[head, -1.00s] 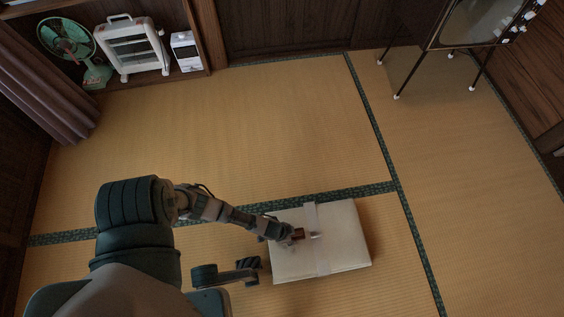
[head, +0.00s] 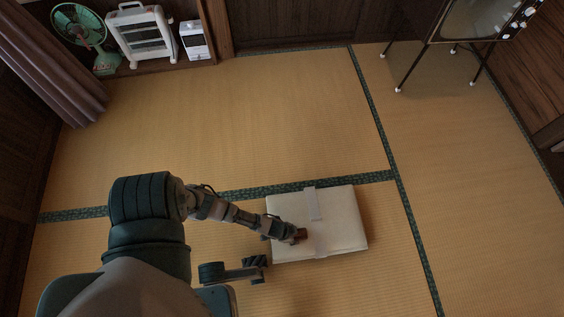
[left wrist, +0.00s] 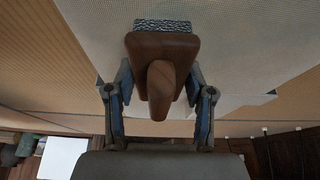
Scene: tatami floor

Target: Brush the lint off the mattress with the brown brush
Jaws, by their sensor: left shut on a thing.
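The white mattress (head: 343,222) lies folded on the tatami, with a pale strap (head: 313,204) across its middle. My left gripper (head: 292,236) is over the mattress's left part, near the strap. It is shut on the brown brush (head: 301,234). In the left wrist view the brush (left wrist: 162,58) sits between the two fingers, its wooden handle toward the palm and its grey bristles (left wrist: 163,26) at the far end, at or close to the pale mattress surface (left wrist: 240,45). I cannot make out lint on the mattress.
A green fan (head: 80,32), a white heater (head: 141,36) and a small white box-shaped appliance (head: 196,40) stand at the back left. A television on thin legs (head: 470,22) stands at the back right. The tatami around the mattress is clear.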

